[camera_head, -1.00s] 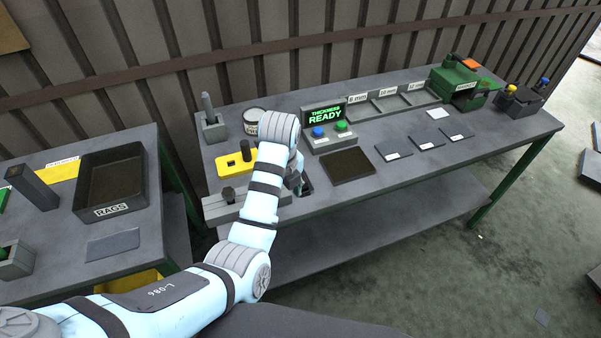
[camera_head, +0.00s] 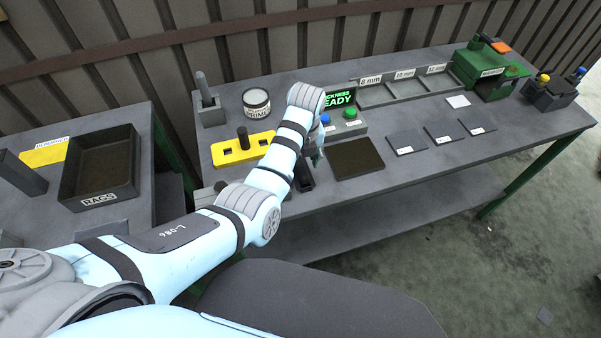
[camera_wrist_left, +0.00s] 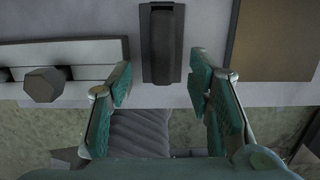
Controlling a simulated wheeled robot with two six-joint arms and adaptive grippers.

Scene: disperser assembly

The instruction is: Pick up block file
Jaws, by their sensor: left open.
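A dark, narrow block (camera_wrist_left: 162,45), which looks like the block file, lies near the table's front edge in the left wrist view. In the head view it is the dark shape (camera_head: 304,176) beside my wrist, partly hidden by the arm. My left gripper (camera_wrist_left: 163,84) is open and empty. Its two teal fingers are spread to either side of the block's near end, and I cannot tell their height above it. In the head view the gripper (camera_head: 317,157) is mostly hidden behind my own wrist. My right gripper is not in view.
A grey fixture with a knob (camera_wrist_left: 44,84) lies left of the block, and a brown pad (camera_head: 357,158) right of it. A yellow plate (camera_head: 232,151), a white tin (camera_head: 256,103) and a button box (camera_head: 343,126) stand behind. Dark plates (camera_head: 407,142) lie farther right.

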